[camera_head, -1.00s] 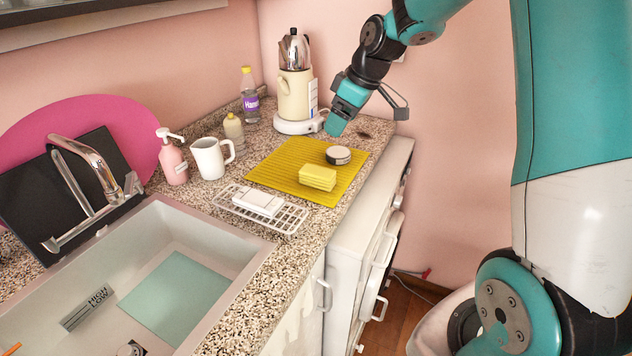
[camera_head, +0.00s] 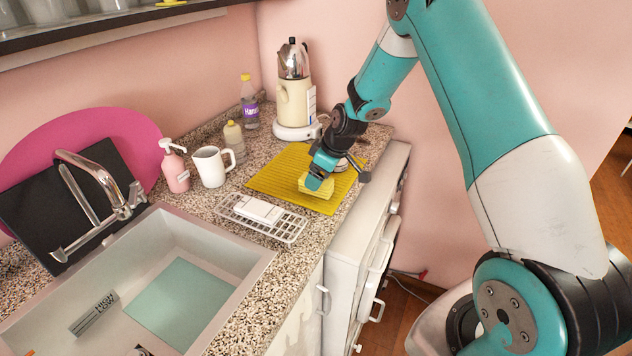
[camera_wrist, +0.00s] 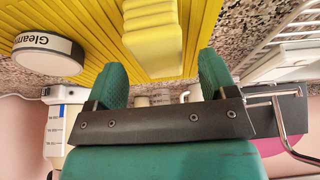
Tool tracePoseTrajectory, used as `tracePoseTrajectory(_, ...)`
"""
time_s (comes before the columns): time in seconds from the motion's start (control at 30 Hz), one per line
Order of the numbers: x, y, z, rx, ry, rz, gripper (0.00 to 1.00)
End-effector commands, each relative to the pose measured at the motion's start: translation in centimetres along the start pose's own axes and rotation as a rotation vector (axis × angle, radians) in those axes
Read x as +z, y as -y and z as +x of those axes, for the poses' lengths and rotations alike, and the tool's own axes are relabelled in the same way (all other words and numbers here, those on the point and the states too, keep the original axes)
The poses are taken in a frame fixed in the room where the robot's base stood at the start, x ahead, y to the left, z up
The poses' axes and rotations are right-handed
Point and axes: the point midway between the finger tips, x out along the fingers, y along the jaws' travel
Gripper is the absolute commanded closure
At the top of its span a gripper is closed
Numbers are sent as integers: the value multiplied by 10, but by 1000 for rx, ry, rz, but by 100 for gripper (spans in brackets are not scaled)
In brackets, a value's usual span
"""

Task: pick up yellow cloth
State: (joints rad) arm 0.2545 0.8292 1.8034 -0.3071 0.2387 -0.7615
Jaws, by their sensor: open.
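A thick yellow folded cloth (camera_head: 324,190) lies on a flat ridged yellow mat (camera_head: 275,176) on the counter. My gripper (camera_head: 313,183) is over the cloth in the head view and hides part of it. In the wrist view my gripper (camera_wrist: 161,80) is open, with its two green fingers apart. The near end of the cloth (camera_wrist: 153,40) shows between and beyond the fingertips, with nothing held. I cannot tell whether the fingers touch the cloth.
A round tin (camera_wrist: 48,54) sits on the mat beside the cloth. A wire rack (camera_head: 292,227) with a white block (camera_head: 258,210) lies near the sink (camera_head: 250,262). A white jug (camera_head: 210,167), bottles and a cream appliance (camera_head: 293,103) stand behind.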

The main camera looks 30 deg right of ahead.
Motion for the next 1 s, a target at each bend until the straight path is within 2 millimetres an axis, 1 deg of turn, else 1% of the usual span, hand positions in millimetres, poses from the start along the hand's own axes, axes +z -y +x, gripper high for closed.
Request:
tracePoseTrajectory(0.1, -1, 1, 15, -2, 2, 0, 22)
tracePoseTrajectory(0.2, -1, 0, 23, -1, 1, 0, 22)
tracePoseTrajectory(0.43, 0, 0, 26, 1, 0, 0, 22)
tracePoseTrajectory(0.47, 0, 0, 26, 1, 0, 0, 27)
tracePoseTrajectory(0.5, 0, 0, 26, 1, 0, 0, 36)
tracePoseTrajectory(0.67, 0, 0, 25, 0, 0, 0, 73)
tracePoseTrajectory(0.7, 0, 0, 25, 0, 0, 0, 76)
tracePoseTrajectory(1.0, -1, 0, 24, 1, -1, 0, 76)
